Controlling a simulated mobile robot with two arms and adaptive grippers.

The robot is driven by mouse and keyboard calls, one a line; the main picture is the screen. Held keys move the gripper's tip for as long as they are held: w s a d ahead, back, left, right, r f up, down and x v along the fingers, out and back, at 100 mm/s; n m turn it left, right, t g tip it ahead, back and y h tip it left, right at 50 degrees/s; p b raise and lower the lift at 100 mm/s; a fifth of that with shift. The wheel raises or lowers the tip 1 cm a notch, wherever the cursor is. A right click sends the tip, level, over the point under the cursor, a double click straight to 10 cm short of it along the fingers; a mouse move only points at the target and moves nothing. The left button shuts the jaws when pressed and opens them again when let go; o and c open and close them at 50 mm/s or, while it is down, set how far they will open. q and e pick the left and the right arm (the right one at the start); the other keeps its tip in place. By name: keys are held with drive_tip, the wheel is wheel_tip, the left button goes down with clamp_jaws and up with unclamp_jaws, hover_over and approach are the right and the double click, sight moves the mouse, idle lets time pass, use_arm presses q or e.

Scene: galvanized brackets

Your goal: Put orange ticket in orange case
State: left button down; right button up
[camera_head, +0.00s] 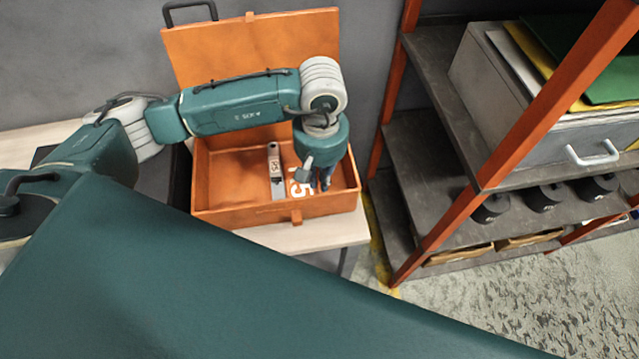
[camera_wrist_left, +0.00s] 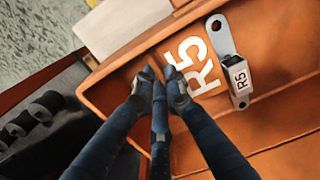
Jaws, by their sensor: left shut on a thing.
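The orange case (camera_head: 245,213) stands open on a pale table, its lid (camera_head: 235,48) tipped up at the back. My left gripper (camera_head: 319,184) points down inside the case, at its right end. In the left wrist view its fingers (camera_wrist_left: 161,78) are close together near the case wall, beside white "R5" lettering on the case floor. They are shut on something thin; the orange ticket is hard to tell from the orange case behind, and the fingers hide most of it. A grey metal bracket (camera_head: 276,172) with an "R5" tag lies in the case, left of the gripper.
An orange-framed shelf (camera_head: 440,130) stands close on the right, with a grey box (camera_head: 505,95) holding coloured folders and several black round things (camera_head: 545,197) below. A grey wall is behind the case. My own arm covers much of the lower view.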

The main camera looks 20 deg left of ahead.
use_arm(q)
drive_tip(key=shift+f, duration=0.55)
wheel_tip(320, 180, down, 3)
drive_tip(key=shift+s+f+p, duration=0.1)
drive_tip(key=shift+f+p, duration=0.1)
drive_tip(key=shift+p, duration=0.3)
drive_tip(key=shift+f, duration=0.25)
drive_tip(key=c, duration=1.8)
unclamp_jaws()
use_arm(e)
drive_tip(key=shift+w+d+r, duration=0.1)
drive_tip(key=shift+w+r, duration=0.25)
